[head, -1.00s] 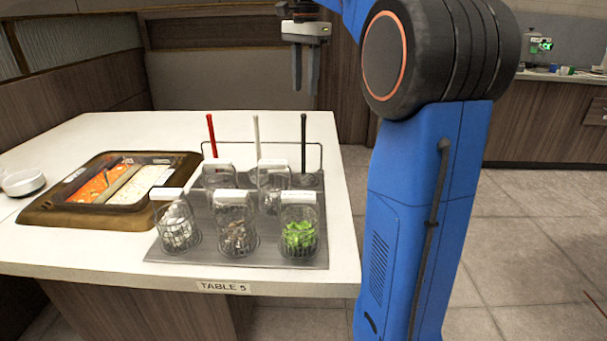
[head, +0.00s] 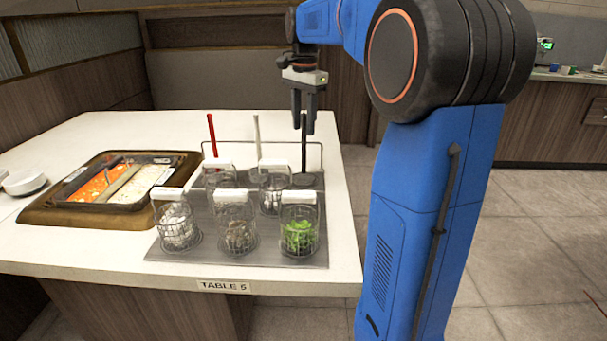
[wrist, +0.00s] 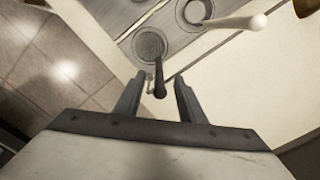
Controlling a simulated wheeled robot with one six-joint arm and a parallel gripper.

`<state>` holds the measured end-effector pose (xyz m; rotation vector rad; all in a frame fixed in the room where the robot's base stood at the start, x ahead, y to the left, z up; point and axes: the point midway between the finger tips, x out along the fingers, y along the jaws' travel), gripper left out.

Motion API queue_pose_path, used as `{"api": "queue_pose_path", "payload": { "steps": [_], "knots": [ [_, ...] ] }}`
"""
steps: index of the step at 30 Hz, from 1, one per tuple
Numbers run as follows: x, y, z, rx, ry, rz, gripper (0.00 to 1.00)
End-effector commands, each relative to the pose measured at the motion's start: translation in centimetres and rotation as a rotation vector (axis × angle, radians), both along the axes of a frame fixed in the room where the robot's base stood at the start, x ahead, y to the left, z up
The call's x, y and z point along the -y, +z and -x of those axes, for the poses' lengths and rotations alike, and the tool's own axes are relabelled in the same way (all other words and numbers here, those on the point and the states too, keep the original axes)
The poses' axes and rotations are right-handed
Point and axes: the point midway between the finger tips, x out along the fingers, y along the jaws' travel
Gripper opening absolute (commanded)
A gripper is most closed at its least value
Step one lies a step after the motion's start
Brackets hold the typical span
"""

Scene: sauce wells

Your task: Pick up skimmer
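The skimmer (head: 304,155) appears to be the black-handled utensil standing upright at the right of the rack. In the wrist view its black handle (wrist: 159,82) rises from a dark, round, mesh-like well or head; which of these it is, I cannot tell. My gripper (head: 303,128) points down over it, open and empty. In the head view the fingers overlap the handle's top. In the wrist view the handle's end shows between the open fingers of my gripper (wrist: 158,88), with no clear contact.
A white-handled utensil (head: 256,135) and a red-handled one (head: 211,135) stand to the left, along a thin wire rail. Several wire baskets with food, including greens (head: 299,237), stand on the grey tray (head: 290,258) in front. A hot pot (head: 45,215) sits at left.

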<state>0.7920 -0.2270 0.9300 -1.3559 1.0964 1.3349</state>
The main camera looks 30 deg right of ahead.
Motion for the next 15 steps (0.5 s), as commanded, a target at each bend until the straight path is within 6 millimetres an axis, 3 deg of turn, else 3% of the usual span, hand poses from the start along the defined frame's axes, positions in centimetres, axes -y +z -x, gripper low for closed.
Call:
{"api": "queue_pose_path", "payload": {
  "steps": [8,12,15],
  "knots": [
    [0.00,-0.24,-0.03,0.001,0.000,0.001,0.36],
    [0.01,-0.23,-0.03,0.001,0.000,0.001,0.03],
    [0.00,-0.23,-0.02,0.001,0.000,0.000,0.00]
  ]
}}
